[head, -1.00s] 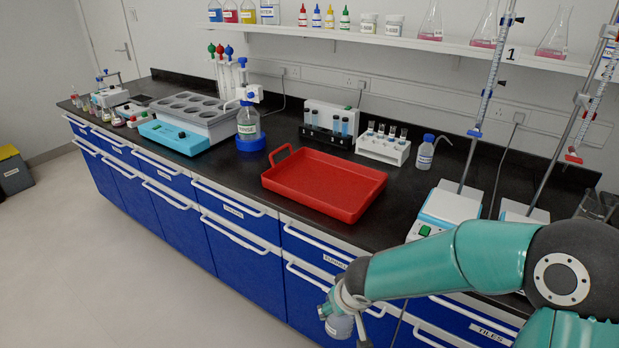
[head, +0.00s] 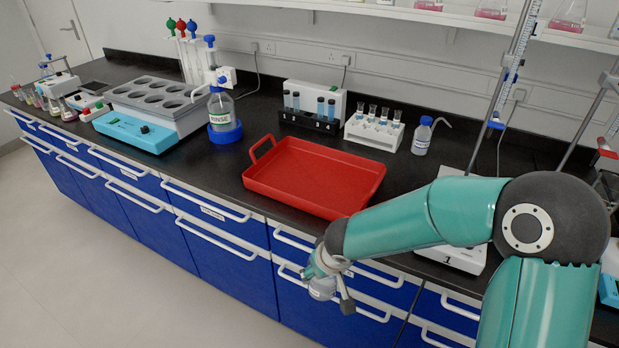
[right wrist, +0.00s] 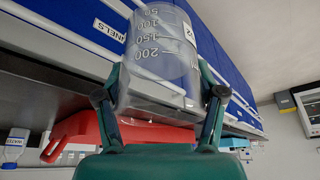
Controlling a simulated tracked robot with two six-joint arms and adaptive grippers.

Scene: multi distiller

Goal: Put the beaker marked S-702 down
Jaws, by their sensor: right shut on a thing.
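My right gripper (head: 332,290) is shut on a clear glass beaker (head: 322,288) in front of the blue drawers, below the counter top's front edge. In the right wrist view the beaker (right wrist: 158,62) sits between the two fingers of the gripper (right wrist: 160,98). Volume marks such as 150 and 200 show on its wall. A white label at its side is mostly turned away; only a "2" can be made out. My left gripper is not in view.
A red tray (head: 314,208) lies on the black counter behind the gripper, its inside empty. Bare counter (head: 210,158) lies left of the tray.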

